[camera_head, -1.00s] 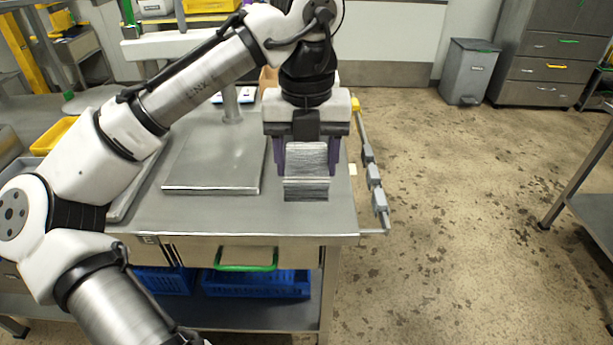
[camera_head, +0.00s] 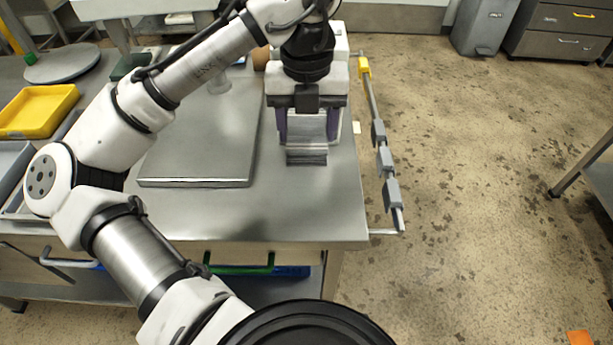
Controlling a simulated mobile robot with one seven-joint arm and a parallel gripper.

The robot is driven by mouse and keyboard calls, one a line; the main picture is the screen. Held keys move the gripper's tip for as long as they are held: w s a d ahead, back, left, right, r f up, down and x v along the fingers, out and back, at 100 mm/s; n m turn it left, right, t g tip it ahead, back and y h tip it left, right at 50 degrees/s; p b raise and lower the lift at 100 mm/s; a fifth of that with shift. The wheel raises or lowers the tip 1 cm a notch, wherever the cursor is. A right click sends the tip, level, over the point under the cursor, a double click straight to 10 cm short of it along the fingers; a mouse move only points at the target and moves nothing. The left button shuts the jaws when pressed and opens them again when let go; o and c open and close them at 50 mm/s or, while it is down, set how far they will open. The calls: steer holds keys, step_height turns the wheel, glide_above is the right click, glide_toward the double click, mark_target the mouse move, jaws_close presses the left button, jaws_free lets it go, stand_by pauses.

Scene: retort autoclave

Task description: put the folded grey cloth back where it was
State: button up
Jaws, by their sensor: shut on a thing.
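The folded grey cloth (camera_head: 306,152) is a small layered block between the fingers of my gripper (camera_head: 307,138). My gripper points down over the right part of the steel table (camera_head: 270,215), to the right of the flat steel platform. It is shut on the cloth, whose lower layers show below the fingertips. I cannot tell whether the cloth touches the table top.
A flat steel platform (camera_head: 200,150) stands just left of my gripper. A yellow tray (camera_head: 38,110) is at the far left. A rail with grey blocks (camera_head: 385,160) runs along the table's right edge.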

mark_target(307, 191)
step_height(307, 191, down, 14)
steer(key=shift+r, duration=0.25)
steer(key=shift+f, duration=0.15)
steer(key=o, duration=1)
steer(key=shift+o, duration=0.2)
step_height(307, 191, up, 12)
steer(key=shift+r, duration=0.2)
